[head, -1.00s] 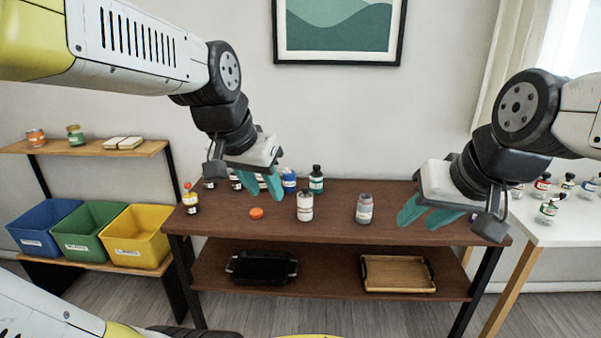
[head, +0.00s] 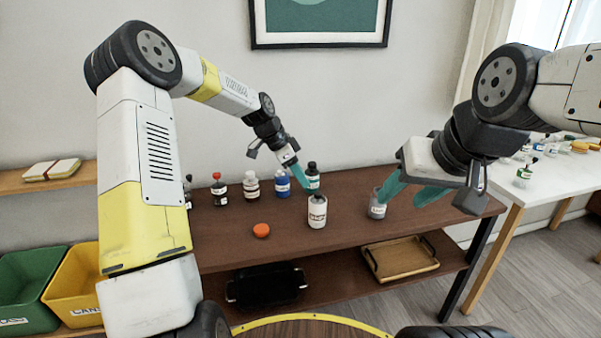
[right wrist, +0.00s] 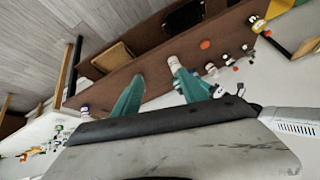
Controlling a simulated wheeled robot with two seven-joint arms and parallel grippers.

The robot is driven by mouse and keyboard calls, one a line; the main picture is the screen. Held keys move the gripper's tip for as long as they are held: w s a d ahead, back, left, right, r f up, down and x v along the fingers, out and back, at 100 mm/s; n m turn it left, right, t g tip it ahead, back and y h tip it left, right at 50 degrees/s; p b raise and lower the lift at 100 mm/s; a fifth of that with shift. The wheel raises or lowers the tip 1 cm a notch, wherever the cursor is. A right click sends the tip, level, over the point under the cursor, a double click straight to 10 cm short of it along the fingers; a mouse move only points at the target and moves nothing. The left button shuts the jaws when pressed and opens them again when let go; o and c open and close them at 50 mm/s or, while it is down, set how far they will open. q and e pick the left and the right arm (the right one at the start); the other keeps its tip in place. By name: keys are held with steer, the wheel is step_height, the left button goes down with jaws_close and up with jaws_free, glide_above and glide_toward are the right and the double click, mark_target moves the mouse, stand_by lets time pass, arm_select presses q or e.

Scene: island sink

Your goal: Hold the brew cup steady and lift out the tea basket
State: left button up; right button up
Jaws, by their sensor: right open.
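I cannot make out a brew cup or a tea basket for certain. A grey jar (head: 377,206) and a white jar (head: 317,212) stand upright on the brown table. My left gripper (head: 307,190) has its teal fingers just above and behind the white jar's top. Whether they touch it, or are apart from each other, I cannot tell. My right gripper (head: 400,198) is open, one finger close beside or in front of the grey jar's right side. In the right wrist view its fingers (right wrist: 155,76) are spread, with a white jar (right wrist: 173,63) near one tip.
An orange cap (head: 261,230) lies on the brown table (head: 240,248). Several bottles, including a blue one (head: 282,187), line its back. A black tray (head: 265,285) and a wooden tray (head: 400,258) lie on the shelf below. A white table (head: 560,185) stands at the right.

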steer(key=o, duration=0.3)
steer(key=shift+w, duration=0.45)
steer(key=shift+o, duration=0.8)
steer(key=w+f+n+t, duration=0.1)
steer(key=w+f, duration=0.2)
steer(key=w, duration=1)
steer(key=shift+w+d+f+h, duration=0.35)
steer(key=shift+f+h, duration=0.05)
steer(key=n+t+y, duration=0.3)
steer(key=n, duration=0.1)
glide_above(322, 217)
steer(key=s+d, duration=0.3)
steer(key=d, duration=0.4)
step_height(322, 217, down, 16)
steer(key=a+f+y, duration=0.1)
steer(key=a+f, duration=0.1)
steer(key=f, duration=0.2)
steer(key=w+a+f+n+y, duration=0.1)
steer(key=a+f, duration=0.1)
steer(key=f, duration=0.1)
steer(key=a+f+y, duration=0.1)
steer(key=f, duration=0.3)
steer(key=shift+w+a+f+n+t, duration=0.3)
steer(key=shift+w+a, duration=0.1)
steer(key=shift+w+a+f+y, duration=0.3)
steer(key=shift+w+a+f, duration=0.05)
steer(key=shift+x, duration=3.35)
